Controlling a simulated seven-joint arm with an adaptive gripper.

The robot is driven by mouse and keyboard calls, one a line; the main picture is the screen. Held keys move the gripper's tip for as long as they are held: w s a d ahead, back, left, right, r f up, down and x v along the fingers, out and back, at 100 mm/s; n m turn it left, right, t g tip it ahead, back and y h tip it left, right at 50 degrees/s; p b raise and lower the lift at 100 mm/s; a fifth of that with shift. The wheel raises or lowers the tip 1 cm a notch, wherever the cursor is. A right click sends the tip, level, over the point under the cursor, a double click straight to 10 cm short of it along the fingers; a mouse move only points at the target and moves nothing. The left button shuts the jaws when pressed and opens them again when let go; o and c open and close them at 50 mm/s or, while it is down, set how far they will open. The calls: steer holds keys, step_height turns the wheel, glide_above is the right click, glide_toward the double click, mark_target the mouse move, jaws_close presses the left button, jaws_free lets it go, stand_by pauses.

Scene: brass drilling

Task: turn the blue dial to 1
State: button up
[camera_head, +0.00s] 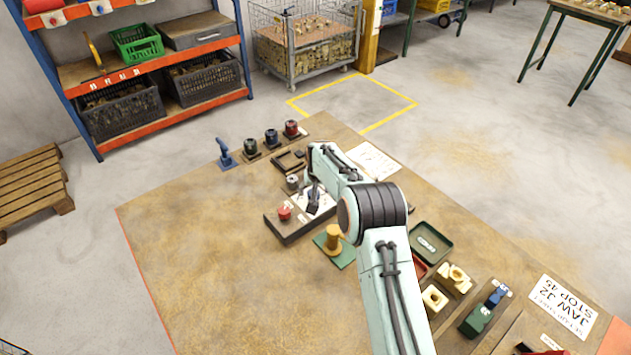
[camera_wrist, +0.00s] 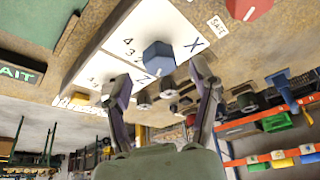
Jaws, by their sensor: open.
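The blue dial (camera_wrist: 158,57) is a faceted knob on a white plate (camera_wrist: 180,28) with printed marks around it. A 4 and a 3 show on its left and an X on its right; other marks are partly covered. My gripper (camera_wrist: 160,78) is open and empty, its two fingers apart on either side of the dial in the wrist view. I cannot tell whether they touch it. In the head view my gripper (camera_head: 313,199) is over the white plate (camera_head: 328,204), and arm and fingers hide most of the dial. Its pointer is not clear.
A red knob (camera_head: 284,212) sits beside the plate; it also shows in the wrist view (camera_wrist: 248,8). A yellow post (camera_head: 333,238) stands on a green base nearby. A grey knob (camera_head: 292,182) and several dark jars stand behind. The table's left part is clear.

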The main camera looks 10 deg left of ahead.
steer(key=v, duration=1)
